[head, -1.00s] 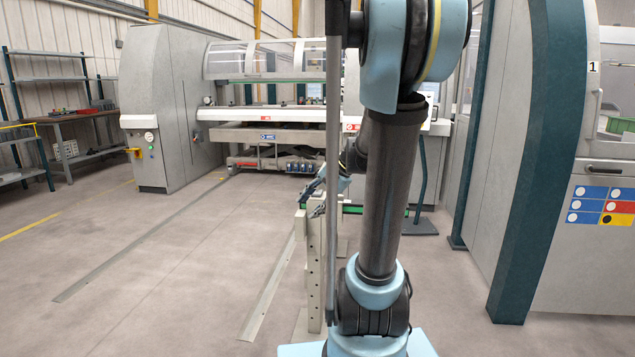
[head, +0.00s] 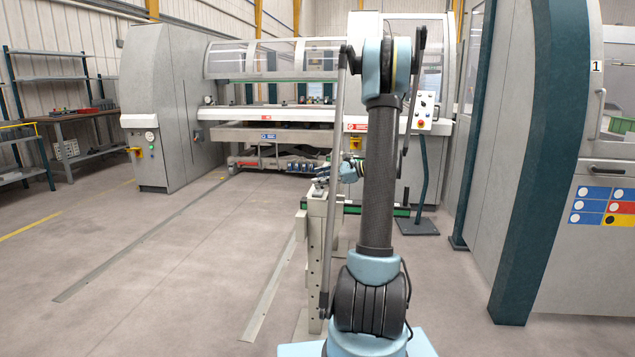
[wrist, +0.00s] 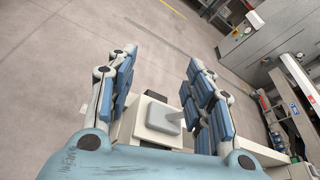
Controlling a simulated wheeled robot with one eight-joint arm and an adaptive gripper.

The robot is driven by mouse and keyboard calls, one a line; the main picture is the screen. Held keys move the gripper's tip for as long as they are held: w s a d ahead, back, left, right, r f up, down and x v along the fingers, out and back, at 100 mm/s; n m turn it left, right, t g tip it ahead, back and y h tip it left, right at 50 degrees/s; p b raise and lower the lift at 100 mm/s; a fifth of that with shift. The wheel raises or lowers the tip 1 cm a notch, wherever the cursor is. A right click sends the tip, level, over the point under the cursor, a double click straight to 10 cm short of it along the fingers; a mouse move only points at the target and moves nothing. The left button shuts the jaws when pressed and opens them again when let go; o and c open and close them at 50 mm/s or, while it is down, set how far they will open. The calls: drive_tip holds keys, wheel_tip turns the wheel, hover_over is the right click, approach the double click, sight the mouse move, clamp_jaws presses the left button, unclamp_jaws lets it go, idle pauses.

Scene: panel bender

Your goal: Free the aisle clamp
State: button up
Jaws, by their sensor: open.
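A pale upright post (head: 317,235) with holes down its side stands in the aisle, partly hidden by my arm. My gripper (head: 324,175) is at the top of this post. In the wrist view my gripper (wrist: 160,62) is open, with blue-padded fingers on either side. A pale block (wrist: 150,122) with a grey square pad (wrist: 165,115) lies between the fingers. The right finger is very near the pad; I cannot tell whether they touch. The block appears to be the post's head; which part is the clamp is not clear.
The panel bender (head: 270,115) stands behind, with a grey cabinet (head: 165,110) at its left. A control panel (head: 423,113) on a stand is right of my arm. A large machine (head: 580,230) closes the right side. The floor at left is open, with flat metal strips (head: 140,240).

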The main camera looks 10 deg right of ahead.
drive_tip(key=w+d+f+m+y, duration=0.1)
drive_tip(key=w+d, duration=0.1)
drive_tip(key=w+d+f+m+t, duration=0.1)
drive_tip(key=w+d, duration=0.2)
drive_tip(key=w+d+f+m+t+y, duration=0.1)
drive_tip(key=w+d+f+m, duration=0.1)
drive_tip(key=shift+w+d+y, duration=0.15)
drive_tip(key=shift+w+y, duration=0.15)
drive_tip(key=shift+x, duration=3.65)
drive_tip(key=shift+r, duration=0.1)
drive_tip(key=shift+d+r, duration=0.1)
clamp_jaws()
drive_tip(key=shift+a, duration=0.25)
drive_tip(key=shift+w, duration=0.1)
